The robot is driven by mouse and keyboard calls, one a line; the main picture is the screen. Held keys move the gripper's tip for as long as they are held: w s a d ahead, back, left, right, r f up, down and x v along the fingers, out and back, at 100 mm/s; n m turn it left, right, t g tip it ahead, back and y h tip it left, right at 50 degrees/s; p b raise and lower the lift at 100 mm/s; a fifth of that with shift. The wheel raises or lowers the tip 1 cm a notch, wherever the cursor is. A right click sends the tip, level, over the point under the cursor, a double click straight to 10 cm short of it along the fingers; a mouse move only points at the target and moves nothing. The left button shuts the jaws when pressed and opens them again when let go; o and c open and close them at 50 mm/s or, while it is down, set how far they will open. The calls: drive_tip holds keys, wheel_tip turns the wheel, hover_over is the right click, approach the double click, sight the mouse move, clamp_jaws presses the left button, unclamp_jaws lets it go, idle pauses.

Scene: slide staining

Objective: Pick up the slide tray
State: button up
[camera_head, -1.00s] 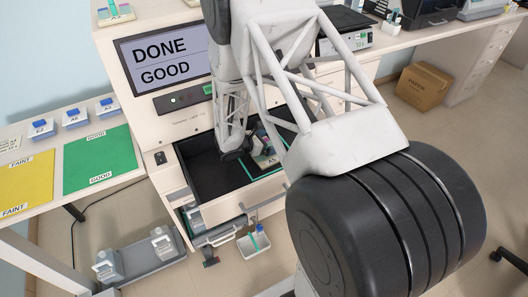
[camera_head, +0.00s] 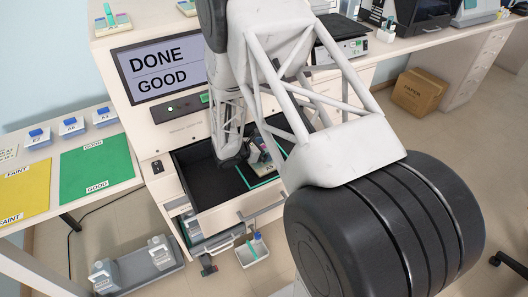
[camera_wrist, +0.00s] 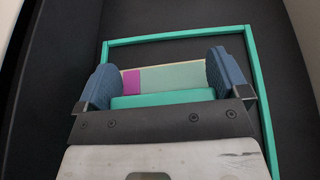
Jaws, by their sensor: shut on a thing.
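The slide tray (camera_wrist: 170,82) lies in the dark open drawer, inside a teal outline (camera_wrist: 180,36). It shows a pale green slide surface with a magenta patch and a teal block on the near side. In the head view the tray (camera_head: 265,172) is small and partly hidden by my arm. My gripper (camera_wrist: 163,78) has its two blue fingers at the tray's left and right sides and is shut on it. I cannot tell whether the tray is lifted off the drawer floor.
The open drawer (camera_head: 240,219) has raised walls around the tray. Above it a screen (camera_head: 160,70) reads "DONE GOOD". At left, green (camera_head: 98,165) and yellow (camera_head: 22,190) mats lie on a table with several blue-lidded boxes.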

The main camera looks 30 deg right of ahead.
wheel_tip(320, 180, up, 10)
drive_tip(key=shift+f, duration=0.25)
idle(0.3)
drive_tip(key=shift+a, duration=0.1)
idle(0.7)
